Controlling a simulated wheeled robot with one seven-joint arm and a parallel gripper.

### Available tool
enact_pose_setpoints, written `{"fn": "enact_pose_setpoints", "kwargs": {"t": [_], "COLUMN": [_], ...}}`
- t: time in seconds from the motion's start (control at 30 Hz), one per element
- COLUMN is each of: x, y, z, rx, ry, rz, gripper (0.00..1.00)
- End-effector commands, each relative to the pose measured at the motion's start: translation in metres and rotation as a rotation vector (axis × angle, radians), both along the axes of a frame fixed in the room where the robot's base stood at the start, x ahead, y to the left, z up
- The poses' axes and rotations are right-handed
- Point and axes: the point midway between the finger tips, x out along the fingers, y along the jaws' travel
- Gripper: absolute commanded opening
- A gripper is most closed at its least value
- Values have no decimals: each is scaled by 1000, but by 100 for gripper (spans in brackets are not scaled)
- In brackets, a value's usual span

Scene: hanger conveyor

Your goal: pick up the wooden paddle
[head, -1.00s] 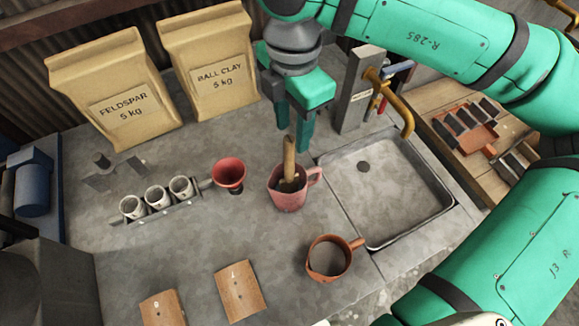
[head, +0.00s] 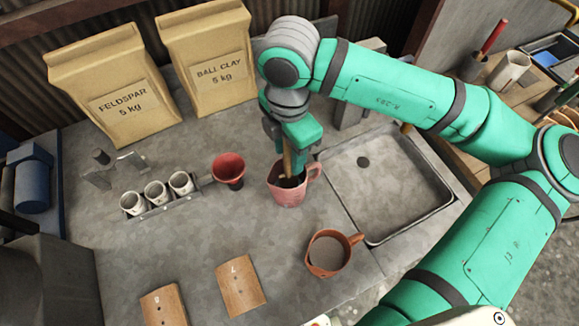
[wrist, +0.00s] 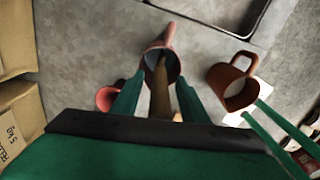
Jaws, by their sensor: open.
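The wooden paddle (head: 287,160) stands handle up in a pink-red mug (head: 288,192), its lower part hidden inside. It also shows in the wrist view (wrist: 160,98), its handle pointing toward the camera. My gripper (head: 292,165) is directly over the mug, fingers pointing down. In the wrist view my gripper (wrist: 158,100) is open, with one green finger on each side of the handle and visible space between them. I cannot tell how far down the handle the fingertips reach.
A brown-orange mug (head: 328,255) stands in front, right of the pink-red one. A red funnel (head: 228,168) and a rack of white cups (head: 160,203) are to the left. The sink (head: 385,185) is right. Paper bags (head: 205,60) stand behind.

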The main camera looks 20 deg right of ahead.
Motion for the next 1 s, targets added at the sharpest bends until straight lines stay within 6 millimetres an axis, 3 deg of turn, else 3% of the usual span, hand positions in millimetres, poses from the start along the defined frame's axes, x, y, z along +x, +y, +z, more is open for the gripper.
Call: {"fn": "enact_pose_setpoints", "kwargs": {"t": [0.17, 0.33, 0.77, 1.0], "x": [0, 0, 1, 1], "y": [1, 1, 3, 0], "z": [0, 0, 4, 29], "rx": [0, 0, 0, -2], "ry": [0, 0, 0, -2], "rz": [3, 3, 7, 0], "gripper": [40, 0, 0, 0]}}
